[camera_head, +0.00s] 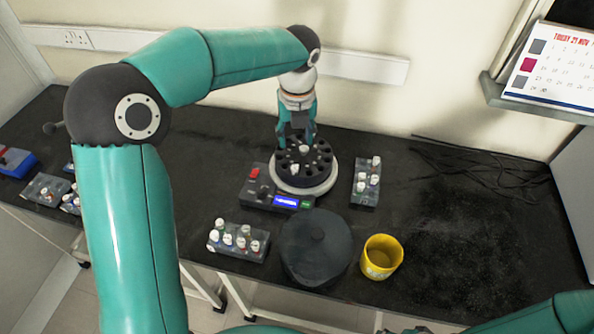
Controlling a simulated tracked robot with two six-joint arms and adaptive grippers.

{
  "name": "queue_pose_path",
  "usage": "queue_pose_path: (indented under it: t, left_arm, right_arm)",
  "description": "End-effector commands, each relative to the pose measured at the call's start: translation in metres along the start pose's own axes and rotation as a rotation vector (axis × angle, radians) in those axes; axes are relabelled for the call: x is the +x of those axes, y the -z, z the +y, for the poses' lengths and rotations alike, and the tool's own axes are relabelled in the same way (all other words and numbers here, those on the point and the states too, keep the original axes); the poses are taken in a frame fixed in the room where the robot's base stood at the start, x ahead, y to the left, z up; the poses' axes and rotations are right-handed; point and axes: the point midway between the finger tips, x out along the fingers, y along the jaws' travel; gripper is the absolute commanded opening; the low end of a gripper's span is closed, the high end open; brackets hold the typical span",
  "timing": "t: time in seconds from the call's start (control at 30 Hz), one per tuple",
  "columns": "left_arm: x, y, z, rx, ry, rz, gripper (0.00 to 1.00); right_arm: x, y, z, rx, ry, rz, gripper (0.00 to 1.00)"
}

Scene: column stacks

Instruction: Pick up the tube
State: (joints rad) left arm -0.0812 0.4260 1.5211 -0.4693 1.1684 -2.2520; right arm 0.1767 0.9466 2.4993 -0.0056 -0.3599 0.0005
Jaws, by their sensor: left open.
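A round black rotor (318,165) with several holes sits on a dark device with a blue display (286,201) and a red switch. A white-capped tube (294,169) stands in the front part of the rotor, and another white cap (304,149) shows near its centre. My left gripper (297,143) points down over the back left of the rotor, its fingers apart. Whether a tube lies between the fingers is too small to tell. Part of my right arm shows at the bottom right; its gripper is out of view.
Racks of capped tubes stand at the front left (238,254), right of the device (357,190) and at the far left (45,203). A dark round lid (300,262) and a yellow cup (383,244) stand in front. Cables (470,165) lie back right.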

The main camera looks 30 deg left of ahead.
Motion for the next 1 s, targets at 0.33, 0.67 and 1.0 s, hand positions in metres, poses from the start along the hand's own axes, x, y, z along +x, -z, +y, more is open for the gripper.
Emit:
queue_pose_path:
  t: [0.33,0.67,1.0]
  left_arm:
    - [0.064,0.001,0.000,0.000,-0.001,0.003,0.49]
    - [0.089,0.002,0.001,0.000,-0.002,0.005,0.49]
    - [0.123,0.002,0.001,0.000,0.002,0.002,0.49]
  right_arm:
    - [-0.002,0.000,-0.001,0.000,0.000,0.000,0.54]
    - [-0.009,0.000,-0.003,0.000,0.000,0.001,0.54]
    - [-0.013,0.000,-0.005,0.000,0.000,0.001,0.54]
